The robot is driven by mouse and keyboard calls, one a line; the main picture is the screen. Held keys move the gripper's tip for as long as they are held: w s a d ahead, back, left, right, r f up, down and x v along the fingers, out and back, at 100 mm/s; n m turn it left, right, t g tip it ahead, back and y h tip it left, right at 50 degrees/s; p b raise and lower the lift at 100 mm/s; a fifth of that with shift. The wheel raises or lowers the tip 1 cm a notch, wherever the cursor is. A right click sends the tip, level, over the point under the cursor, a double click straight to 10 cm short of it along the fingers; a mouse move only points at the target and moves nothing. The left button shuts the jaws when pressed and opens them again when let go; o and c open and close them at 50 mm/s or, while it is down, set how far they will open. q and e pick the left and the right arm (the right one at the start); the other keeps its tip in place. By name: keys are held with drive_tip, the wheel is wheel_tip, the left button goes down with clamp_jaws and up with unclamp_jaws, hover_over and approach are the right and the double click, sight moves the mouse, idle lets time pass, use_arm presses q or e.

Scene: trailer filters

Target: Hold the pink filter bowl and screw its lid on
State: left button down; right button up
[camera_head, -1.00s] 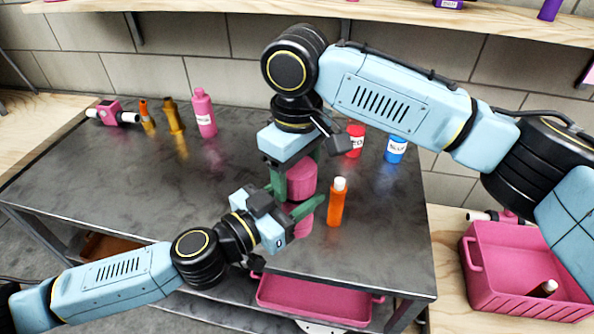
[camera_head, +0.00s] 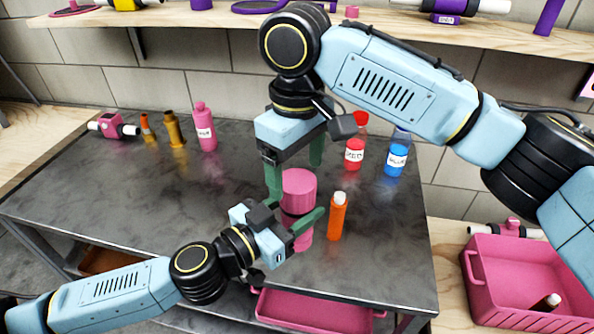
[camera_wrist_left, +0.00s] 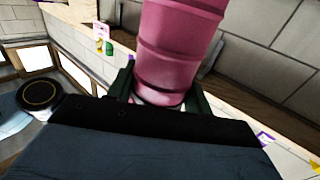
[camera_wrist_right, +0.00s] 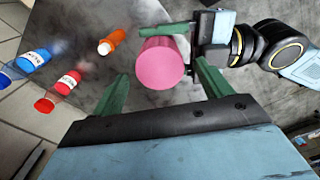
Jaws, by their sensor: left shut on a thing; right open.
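The pink filter bowl (camera_head: 303,228) stands upright near the front of the dark table, with the pink lid (camera_head: 299,182) on top of it. My left gripper (camera_head: 301,216) is shut around the bowl from the front left. The left wrist view shows the pink body (camera_wrist_left: 172,60) between its fingers. My right gripper (camera_head: 294,172) points down from above, open, its green fingers raised and apart around the lid's upper part. The right wrist view shows the lid's round top (camera_wrist_right: 160,65) between and beyond the open fingers. I cannot tell how tightly the lid sits.
An orange bottle (camera_head: 337,216) stands close to the right of the bowl. Red (camera_head: 356,145) and blue (camera_head: 396,155) bottles stand behind. A pink bottle (camera_head: 204,128) and a pink housing (camera_head: 113,126) are at the back left. A pink crate (camera_head: 480,275) is right. The left tabletop is clear.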

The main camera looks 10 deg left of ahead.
sight(297, 180)
drive_tip(key=shift+c, duration=0.5)
drive_tip(key=n, duration=0.3)
drive_tip(key=shift+r+n, duration=0.3)
drive_tip(key=shift+r, duration=0.1)
drive_tip(key=n, duration=0.1)
drive_tip(key=r+n, duration=0.1)
drive_tip(key=n, duration=0.1)
drive_tip(key=shift+n, duration=0.3)
drive_tip(key=n, duration=0.3)
drive_tip(key=shift+r+n, duration=0.3)
drive_tip(key=shift+r, duration=0.1)
drive_tip(key=n, duration=0.3)
drive_tip(key=shift+r+n, duration=0.4)
drive_tip(key=shift+f, duration=0.1)
drive_tip(key=shift+f, duration=3.9)
drive_tip(key=shift+c, duration=0.3)
